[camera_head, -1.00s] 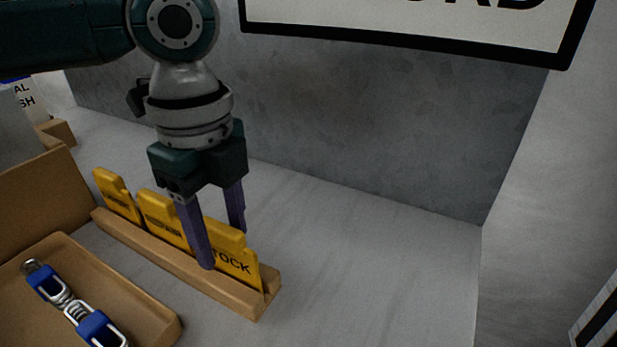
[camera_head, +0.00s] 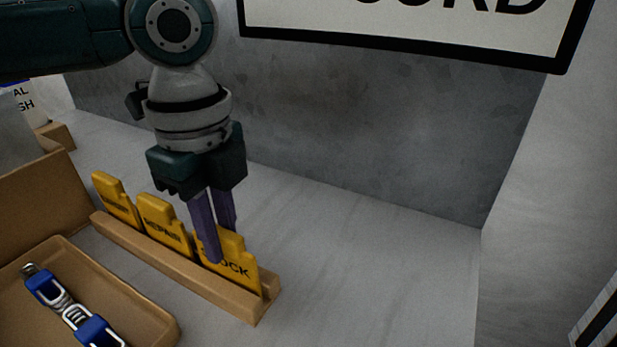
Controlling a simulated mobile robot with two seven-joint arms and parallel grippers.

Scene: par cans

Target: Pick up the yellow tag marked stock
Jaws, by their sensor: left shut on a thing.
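The yellow stock tag (camera_head: 240,268) stands upright in the right end of a wooden slotted holder (camera_head: 185,272). Its lettering is partly covered by a finger, with "OCK" readable. My left gripper (camera_head: 222,245) comes down from above and is shut on the upper part of this tag, one finger on each side. The tag still sits in the holder's slot. A yellow repair tag (camera_head: 163,224) stands to its left, and another yellow tag (camera_head: 115,198) stands at the left end, its word too small to read. My right gripper is not in view.
A brown tray (camera_head: 150,315) at the lower left holds blue-and-silver clip-like items (camera_head: 70,308). A grey wall (camera_head: 380,130) with a black-framed sign (camera_head: 400,25) stands behind. The grey surface right of the holder is clear.

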